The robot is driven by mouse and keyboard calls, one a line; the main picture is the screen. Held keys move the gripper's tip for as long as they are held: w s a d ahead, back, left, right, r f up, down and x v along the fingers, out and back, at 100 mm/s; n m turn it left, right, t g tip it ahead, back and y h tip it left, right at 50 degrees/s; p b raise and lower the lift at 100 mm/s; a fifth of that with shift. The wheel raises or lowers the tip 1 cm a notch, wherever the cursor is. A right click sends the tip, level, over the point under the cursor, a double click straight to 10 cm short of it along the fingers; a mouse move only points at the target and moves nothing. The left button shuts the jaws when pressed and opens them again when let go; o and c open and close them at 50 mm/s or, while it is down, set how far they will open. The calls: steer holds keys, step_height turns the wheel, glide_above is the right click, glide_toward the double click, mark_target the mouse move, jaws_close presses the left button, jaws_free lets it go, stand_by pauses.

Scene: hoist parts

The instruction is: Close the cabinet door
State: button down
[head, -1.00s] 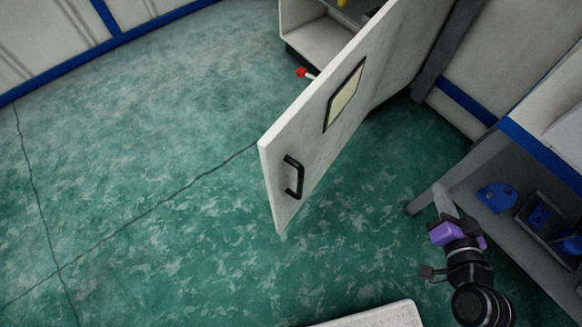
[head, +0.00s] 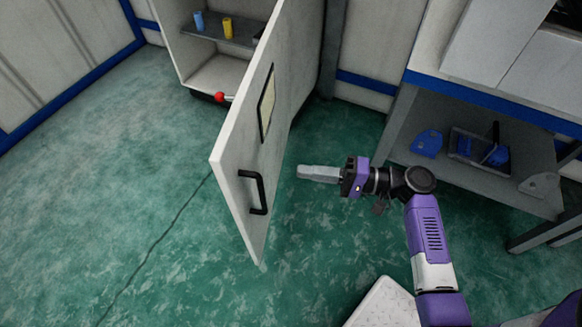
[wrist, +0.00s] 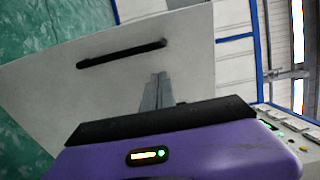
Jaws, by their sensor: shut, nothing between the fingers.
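The white cabinet door (head: 245,150) stands wide open, swung out toward me from the white cabinet (head: 215,75). A black handle (head: 255,192) and a framed panel are on its outer face. My gripper (head: 300,172) is shut and empty, to the right of the door's outer face and pointing left at it, a little above the handle's level in the head view. In the wrist view the shut fingers (wrist: 159,78) point at the door face (wrist: 120,80), just below the dark handle (wrist: 122,54). I cannot tell whether they touch the door.
Inside the cabinet a blue cup (head: 199,20) and a yellow cup (head: 227,28) stand on a shelf. A red-tipped knob (head: 219,97) shows left of the door. A workbench (head: 500,105) with blue parts beneath is at right. The green floor at left is clear.

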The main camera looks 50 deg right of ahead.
mark_target(244, 164)
steer(key=x, duration=1.2)
steer(key=shift+w+f+b, duration=0.1)
steer(key=shift+w+b, duration=0.1)
steer(key=shift+b, duration=0.1)
steer(key=shift+a, duration=0.1)
